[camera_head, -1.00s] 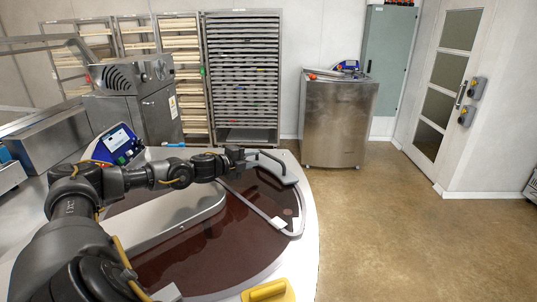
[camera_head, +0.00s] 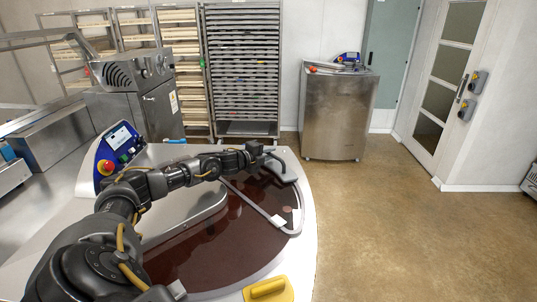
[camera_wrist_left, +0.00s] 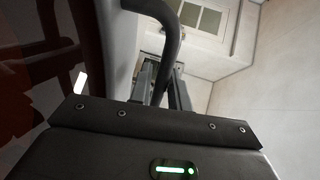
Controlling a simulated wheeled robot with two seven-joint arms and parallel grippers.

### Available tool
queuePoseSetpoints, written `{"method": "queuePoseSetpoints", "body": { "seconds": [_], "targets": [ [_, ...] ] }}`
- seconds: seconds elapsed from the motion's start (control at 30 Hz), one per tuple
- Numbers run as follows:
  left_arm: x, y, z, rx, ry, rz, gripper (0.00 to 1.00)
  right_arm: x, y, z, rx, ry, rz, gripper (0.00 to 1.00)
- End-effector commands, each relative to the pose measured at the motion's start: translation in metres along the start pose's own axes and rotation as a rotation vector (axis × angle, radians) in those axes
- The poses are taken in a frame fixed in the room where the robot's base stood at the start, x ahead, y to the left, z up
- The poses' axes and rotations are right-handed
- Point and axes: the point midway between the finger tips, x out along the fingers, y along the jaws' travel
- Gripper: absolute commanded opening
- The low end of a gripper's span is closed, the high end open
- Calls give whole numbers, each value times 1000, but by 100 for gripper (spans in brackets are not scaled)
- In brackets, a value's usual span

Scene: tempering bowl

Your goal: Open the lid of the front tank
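The front tank (camera_head: 305,232) is the big round steel tank of dark brown chocolate in the head view. Its lid (camera_head: 258,225) looks see-through, with a grey rim, and lies flat over the chocolate. In the left wrist view the handle (camera_wrist_left: 168,35) rises just ahead of the gripper body. My right gripper is out of view.
A control panel (camera_head: 121,142) with a red button stands left of the tank. A yellow block (camera_head: 269,289) sits on the near rim. Tray racks (camera_head: 242,75) and a steel cabinet (camera_head: 336,115) stand behind.

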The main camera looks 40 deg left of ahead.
Motion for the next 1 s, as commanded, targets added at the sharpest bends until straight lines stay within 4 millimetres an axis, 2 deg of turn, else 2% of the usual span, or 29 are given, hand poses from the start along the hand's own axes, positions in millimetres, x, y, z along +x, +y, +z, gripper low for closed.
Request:
{"method": "queuePoseSetpoints", "body": {
  "seconds": [0.03, 0.13, 0.5, 0.73, 1.0],
  "targets": [
    [0, 0, 0, 0, 0, 0, 12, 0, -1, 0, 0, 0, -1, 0],
    [0, 0, 0, 0, 0, 0, 0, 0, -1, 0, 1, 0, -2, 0],
    [0, 0, 0, 0, 0, -7, 0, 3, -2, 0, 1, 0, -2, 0],
    [-2, -7, 0, -1, 0, -41, 0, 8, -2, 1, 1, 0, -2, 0],
    [-5, -19, 1, -1, 0, -119, 0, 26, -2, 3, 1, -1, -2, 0]
  ]
}}
